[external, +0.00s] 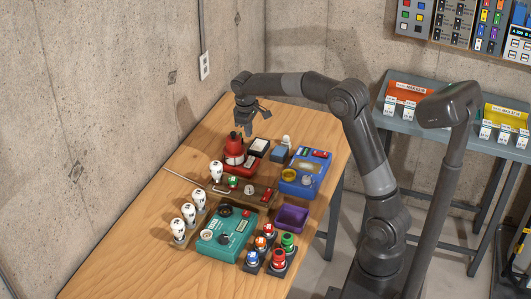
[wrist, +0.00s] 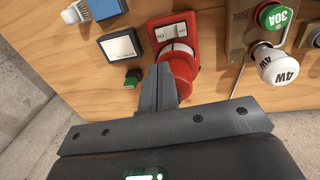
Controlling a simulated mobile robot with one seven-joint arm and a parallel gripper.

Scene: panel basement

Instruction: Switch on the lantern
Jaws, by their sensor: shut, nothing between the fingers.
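A red plate with a white labelled switch (wrist: 171,31) adjoins the lantern; which way the switch is set cannot be told. My gripper (external: 252,119) is above and slightly right of the lantern in the external view. In the wrist view my gripper (wrist: 163,70) is shut and empty, its fingers together; contact with the lantern cannot be told.
A black-framed white panel (wrist: 122,46) and a small green block (wrist: 133,79) are beside the lantern. A white 4W bulb (wrist: 277,65) stands on its other side. A blue box (external: 306,168), purple tray (external: 291,218) and teal box (external: 224,234) crowd the table (external: 121,250).

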